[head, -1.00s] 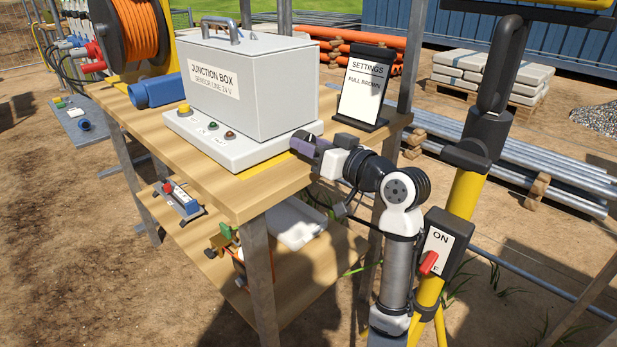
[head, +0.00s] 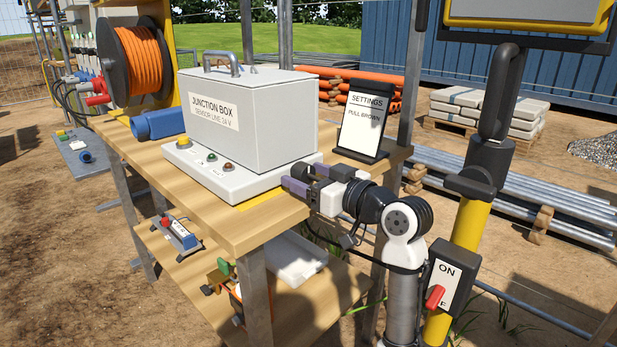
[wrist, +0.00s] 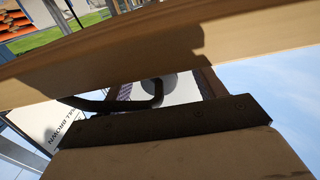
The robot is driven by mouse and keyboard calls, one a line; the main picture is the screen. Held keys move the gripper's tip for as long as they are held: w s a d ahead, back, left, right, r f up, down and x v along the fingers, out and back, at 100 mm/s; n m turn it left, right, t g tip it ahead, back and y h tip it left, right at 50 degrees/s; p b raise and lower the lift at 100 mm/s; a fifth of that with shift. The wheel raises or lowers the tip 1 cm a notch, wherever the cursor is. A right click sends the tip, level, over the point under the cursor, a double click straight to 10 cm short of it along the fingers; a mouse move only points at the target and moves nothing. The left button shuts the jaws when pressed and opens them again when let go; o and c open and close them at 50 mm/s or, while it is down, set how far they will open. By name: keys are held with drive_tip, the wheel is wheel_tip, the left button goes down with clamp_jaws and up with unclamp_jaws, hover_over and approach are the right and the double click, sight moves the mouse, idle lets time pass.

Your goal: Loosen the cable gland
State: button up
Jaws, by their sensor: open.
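The grey junction box (head: 262,122) stands on a light base on the wooden bench. My gripper (head: 300,179) is open at the right end of the base, its two purple-grey fingers pointing left toward the box. In the wrist view a grey round part (wrist: 172,86) shows beyond a bent black cable (wrist: 150,98), between purplish strips that look like my fingers. I cannot tell for sure whether the round part is the gland. I see nothing held.
A settings sign (head: 361,124) reading "PULL BROWN" stands behind my gripper. A blue connector (head: 158,123) lies left of the box. A yellow post with an ON switch (head: 447,278) stands close right of my arm. A power strip (head: 178,234) lies on the lower shelf.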

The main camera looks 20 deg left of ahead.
drive_tip(key=o, duration=0.3)
drive_tip(key=shift+d, duration=0.1)
